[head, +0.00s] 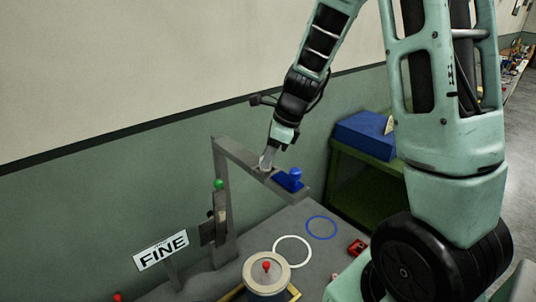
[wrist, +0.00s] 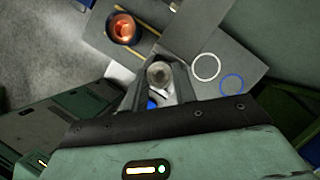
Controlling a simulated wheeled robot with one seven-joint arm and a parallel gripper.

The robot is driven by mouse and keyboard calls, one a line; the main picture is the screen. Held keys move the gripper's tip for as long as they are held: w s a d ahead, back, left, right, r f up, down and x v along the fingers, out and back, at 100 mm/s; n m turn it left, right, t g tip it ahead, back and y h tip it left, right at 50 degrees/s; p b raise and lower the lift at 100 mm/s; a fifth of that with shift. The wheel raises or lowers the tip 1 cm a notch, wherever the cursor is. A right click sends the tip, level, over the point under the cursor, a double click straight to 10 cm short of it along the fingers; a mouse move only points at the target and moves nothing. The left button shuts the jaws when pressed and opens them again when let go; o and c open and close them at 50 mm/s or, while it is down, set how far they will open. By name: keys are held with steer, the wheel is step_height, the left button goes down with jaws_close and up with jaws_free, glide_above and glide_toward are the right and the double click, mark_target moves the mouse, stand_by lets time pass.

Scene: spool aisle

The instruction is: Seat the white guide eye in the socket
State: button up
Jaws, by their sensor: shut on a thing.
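My gripper (head: 266,162) is at the grey overhead beam (head: 237,153), just left of the blue knob. In the wrist view, my gripper (wrist: 158,80) is shut on a pale, round piece (wrist: 158,73), which looks like the white guide eye. In the head view, the fingers hide most of it. The fingertips are at or just above the beam's top. The socket is not clearly visible, and I cannot tell whether the piece is in it. A blue knob (head: 295,174) stands on a blue patch near the beam's free end; blue also shows in the wrist view (wrist: 152,104).
The table has an empty white ring (head: 292,238) and blue ring (head: 321,216), a spool (head: 267,280) with a red knob, and a red item (head: 357,247). A post with a green ball (head: 219,183) and a FINE sign (head: 161,250) stand left. A blue box (head: 366,136) is behind right.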

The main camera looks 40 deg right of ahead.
steer(key=shift+f, duration=0.2)
steer(key=o, duration=1)
steer(key=shift+c, duration=0.2)
steer(key=shift+r, duration=0.1)
